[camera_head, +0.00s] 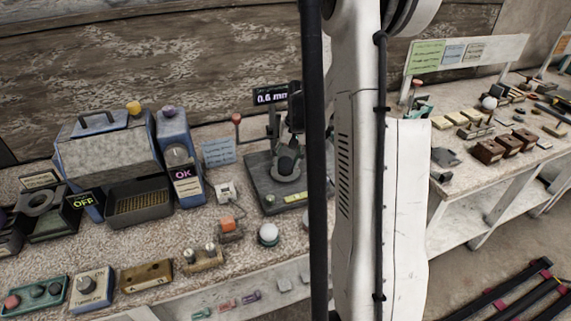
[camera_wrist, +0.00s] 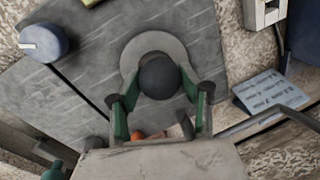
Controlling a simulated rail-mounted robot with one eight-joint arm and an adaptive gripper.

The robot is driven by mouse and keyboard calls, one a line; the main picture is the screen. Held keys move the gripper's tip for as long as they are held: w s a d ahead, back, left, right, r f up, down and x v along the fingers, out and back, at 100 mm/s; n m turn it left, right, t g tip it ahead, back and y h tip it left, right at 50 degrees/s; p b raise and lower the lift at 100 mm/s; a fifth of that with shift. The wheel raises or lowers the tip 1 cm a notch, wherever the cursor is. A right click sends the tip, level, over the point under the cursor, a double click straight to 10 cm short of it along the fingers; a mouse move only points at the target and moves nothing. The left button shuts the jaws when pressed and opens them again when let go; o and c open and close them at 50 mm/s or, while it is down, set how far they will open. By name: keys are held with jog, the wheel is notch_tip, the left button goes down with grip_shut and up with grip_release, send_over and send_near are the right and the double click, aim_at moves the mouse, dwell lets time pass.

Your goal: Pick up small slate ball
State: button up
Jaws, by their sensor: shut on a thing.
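The small slate ball (camera_wrist: 160,76) is dark grey and round. In the wrist view it sits between the green fingers of my gripper (camera_wrist: 160,98), which is shut on it. The ball is over a pale grey round pad (camera_wrist: 152,45) on a dark slate plate (camera_wrist: 85,62); I cannot tell whether it touches the pad. In the head view the plate (camera_head: 262,190) lies on the bench below the "0.6 mm" display (camera_head: 271,96). A dark shape stands over the pad there, too small to separate ball from fingers.
A white ball (camera_head: 268,232) rests on a stand near the bench's front edge. A blue machine marked OK (camera_head: 181,160) and a dark tray (camera_head: 140,203) stand left of the plate. A second table (camera_head: 515,140) with blocks is at right.

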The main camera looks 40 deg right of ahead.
aim_at(282, 159)
jog(key=shift+r, duration=0.5)
jog(key=r, duration=0.3)
jog(key=shift+w+a+r, duration=0.1)
jog(key=shift+a+r, duration=0.2)
jog(key=shift+a, duration=0.05)
jog(key=w+a+r, duration=0.3)
jog(key=a+r, duration=0.3)
jog(key=a, duration=0.4)
jog(key=shift+a+r, duration=0.25)
jog(key=shift+a, duration=0.05)
